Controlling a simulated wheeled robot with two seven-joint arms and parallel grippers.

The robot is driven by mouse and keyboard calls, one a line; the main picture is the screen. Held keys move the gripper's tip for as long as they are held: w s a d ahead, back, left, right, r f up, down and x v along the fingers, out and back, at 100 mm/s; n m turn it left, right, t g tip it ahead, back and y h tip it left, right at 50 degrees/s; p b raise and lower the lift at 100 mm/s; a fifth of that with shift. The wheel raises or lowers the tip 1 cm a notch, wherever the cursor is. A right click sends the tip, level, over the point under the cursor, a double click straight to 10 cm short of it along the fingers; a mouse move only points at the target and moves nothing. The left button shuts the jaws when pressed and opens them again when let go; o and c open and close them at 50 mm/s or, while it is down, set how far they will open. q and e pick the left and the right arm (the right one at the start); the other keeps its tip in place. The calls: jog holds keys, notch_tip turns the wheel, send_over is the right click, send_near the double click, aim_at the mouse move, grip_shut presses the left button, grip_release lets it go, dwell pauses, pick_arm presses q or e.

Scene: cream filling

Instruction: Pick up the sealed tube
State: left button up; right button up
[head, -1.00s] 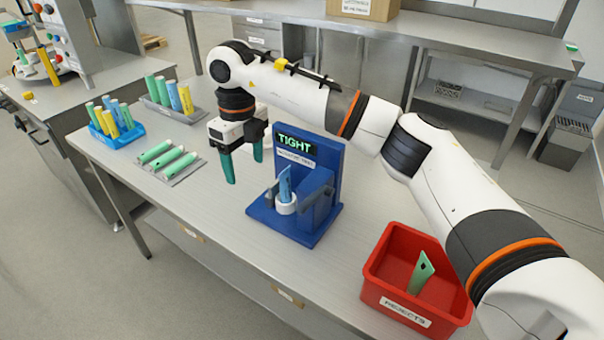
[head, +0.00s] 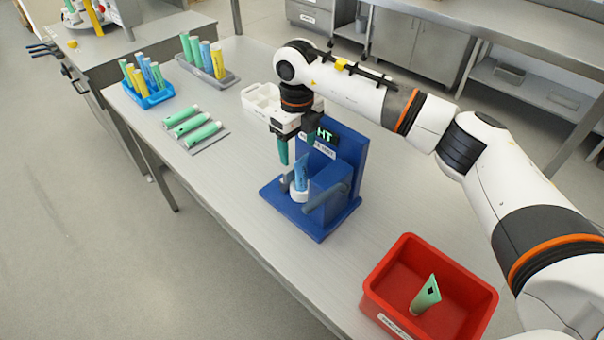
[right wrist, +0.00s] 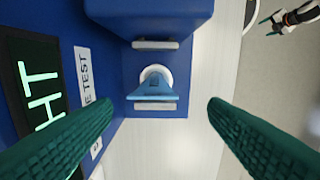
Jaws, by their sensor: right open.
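A blue tube (head: 301,172) stands upright in the white round holder (head: 299,195) of a blue test stand (head: 340,170). The stand's lit green display is partly hidden by my right gripper; "HT" shows. My right gripper (head: 297,155) is open, pointing down just above the tube, with nothing between its fingers. In the right wrist view, the tube's flat blue end (right wrist: 153,90) lies between the two spread green fingers, apart from both. My left gripper (right wrist: 292,18) shows small at the top right there; its jaws are too small to read.
A red bin (head: 393,285) with a green tube in it stands at the front right. Green tubes lie on a grey plate (head: 208,142) at the left. Tube racks (head: 160,97) and a white tray (head: 258,103) stand behind.

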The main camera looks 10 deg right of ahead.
jog(key=shift+d+f+p, duration=0.15)
jog(key=shift+f+p, duration=0.15)
jog(key=shift+f, duration=0.05)
jog(key=f+p, duration=0.1)
jog(key=f, duration=0.2)
jog(key=shift+d+f+p, duration=0.2)
jog(key=shift+f+p, duration=0.1)
jog(key=shift+p, duration=0.1)
jog(key=shift+f, duration=0.5)
jog(key=c, duration=1.4)
jog(key=shift+w+r, duration=0.1)
jog(key=shift+r, duration=0.25)
jog(key=shift+c, duration=0.2)
notch_tip(320, 180, up, 10)
jog(key=b, duration=0.3)
jog(key=shift+f, duration=0.25)
pick_arm(q)
jog(key=shift+w+d+r+p, duration=0.15)
jog(key=shift+d+r+p, duration=0.05)
jog(key=shift+r+p, duration=0.45)
jog(key=shift+w+d+r+p, duration=0.2)
jog(key=shift+r+p, duration=0.3)
jog(key=shift+p, duration=0.2)
pick_arm(e)
notch_tip(320, 180, up, 5)
send_over(301, 160)
jog(key=shift+w, duration=0.2)
